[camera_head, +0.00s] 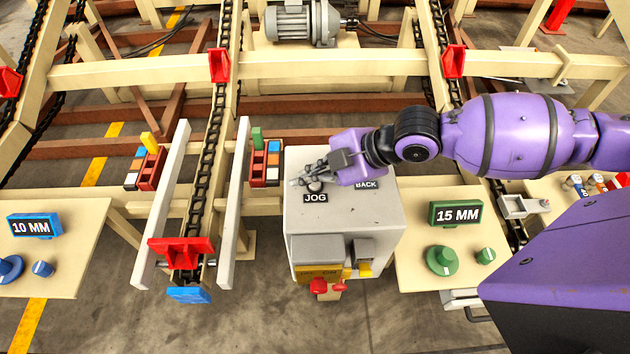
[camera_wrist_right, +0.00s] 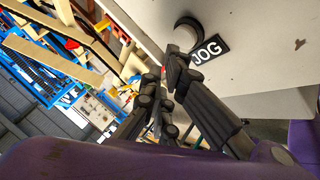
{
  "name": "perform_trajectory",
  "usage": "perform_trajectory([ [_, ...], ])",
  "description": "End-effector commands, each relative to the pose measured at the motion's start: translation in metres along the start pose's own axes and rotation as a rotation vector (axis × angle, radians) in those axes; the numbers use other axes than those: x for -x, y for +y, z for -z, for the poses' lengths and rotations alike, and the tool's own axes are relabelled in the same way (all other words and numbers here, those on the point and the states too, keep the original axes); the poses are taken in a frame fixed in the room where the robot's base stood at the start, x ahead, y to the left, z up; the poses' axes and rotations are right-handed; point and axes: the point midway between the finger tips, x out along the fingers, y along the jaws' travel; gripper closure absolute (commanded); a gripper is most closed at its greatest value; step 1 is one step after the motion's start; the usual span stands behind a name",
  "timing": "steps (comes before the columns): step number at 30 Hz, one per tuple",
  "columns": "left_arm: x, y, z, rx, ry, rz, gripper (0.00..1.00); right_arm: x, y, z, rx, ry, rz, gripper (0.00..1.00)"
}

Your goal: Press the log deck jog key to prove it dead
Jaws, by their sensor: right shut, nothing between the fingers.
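The grey control box (camera_head: 345,225) stands in the middle of the head view, with JOG and BACK labels on its top. The round jog key (camera_head: 315,187) sits just above the JOG label (camera_head: 316,198). In the wrist view the key (camera_wrist_right: 187,31) shows as a short round button beside its label (camera_wrist_right: 207,50). My right gripper (camera_head: 299,182) reaches in from the right over the box top, shut and empty. Its fingertips (camera_wrist_right: 174,62) are close to the key; I cannot tell whether they touch it. My left gripper is not in view.
The box front carries a red knob (camera_head: 318,286) on a yellow plate and a yellow piece (camera_head: 364,270). A 15 MM sign (camera_head: 457,214) and green knobs stand at right, a 10 MM sign (camera_head: 34,226) at left. Chains and white rails run left of the box.

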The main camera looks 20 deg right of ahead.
Motion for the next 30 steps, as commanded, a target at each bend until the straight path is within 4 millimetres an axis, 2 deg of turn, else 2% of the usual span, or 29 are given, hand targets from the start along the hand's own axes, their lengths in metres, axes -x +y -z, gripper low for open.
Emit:
perform_trajectory([
  [30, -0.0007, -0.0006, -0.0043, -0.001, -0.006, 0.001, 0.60, -0.0073, -0.0054, -0.0053, -0.001, 0.000, 0.000, 1.00],
])
